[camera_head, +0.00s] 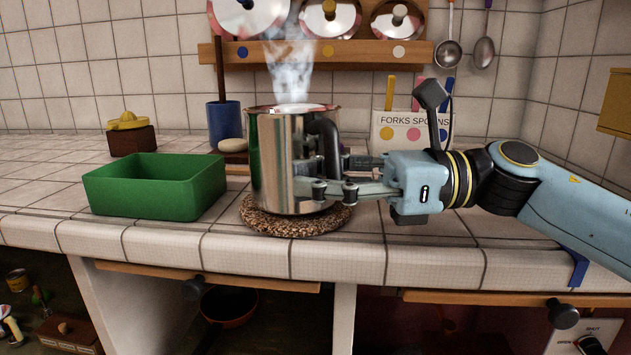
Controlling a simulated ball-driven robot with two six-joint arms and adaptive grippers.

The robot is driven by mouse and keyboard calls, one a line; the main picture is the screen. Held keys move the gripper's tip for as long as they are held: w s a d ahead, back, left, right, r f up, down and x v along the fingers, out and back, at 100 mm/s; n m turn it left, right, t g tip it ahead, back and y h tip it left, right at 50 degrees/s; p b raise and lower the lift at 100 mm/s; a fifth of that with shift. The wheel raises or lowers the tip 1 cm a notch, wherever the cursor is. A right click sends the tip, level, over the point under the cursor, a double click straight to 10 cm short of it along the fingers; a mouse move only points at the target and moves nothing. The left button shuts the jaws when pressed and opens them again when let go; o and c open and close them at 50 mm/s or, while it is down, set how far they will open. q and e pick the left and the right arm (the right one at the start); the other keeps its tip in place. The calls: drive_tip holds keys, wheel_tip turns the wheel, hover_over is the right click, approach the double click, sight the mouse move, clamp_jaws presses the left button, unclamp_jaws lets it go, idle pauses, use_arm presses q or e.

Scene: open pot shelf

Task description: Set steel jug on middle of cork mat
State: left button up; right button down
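The steel jug (272,165) stands upright over the round cork mat (290,226), steam rising from its top. Its base looks to be on the mat or very close above it; I cannot tell which. The mat's speckled rim shows in front and on both sides of the base. My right gripper (328,181) comes in from the right, with its fingers around the jug's black handle (329,140), and looks shut on it. The far finger is partly hidden. My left gripper is not in view.
A green tray (150,194) stands to the left of the mat, near the counter's front edge. Behind are a yellow citrus squeezer (128,122), a blue pot (223,124) and a forks-and-spoons box (398,132). Lids hang on a wooden rack (330,58) above. The tiled counter's front left is clear.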

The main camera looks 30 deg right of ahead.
drive_tip(key=shift+f, duration=0.2)
idle(0.3)
drive_tip(key=c, duration=2)
unclamp_jaws()
drive_tip(key=o, duration=0.6)
drive_tip(key=shift+f, duration=0.15)
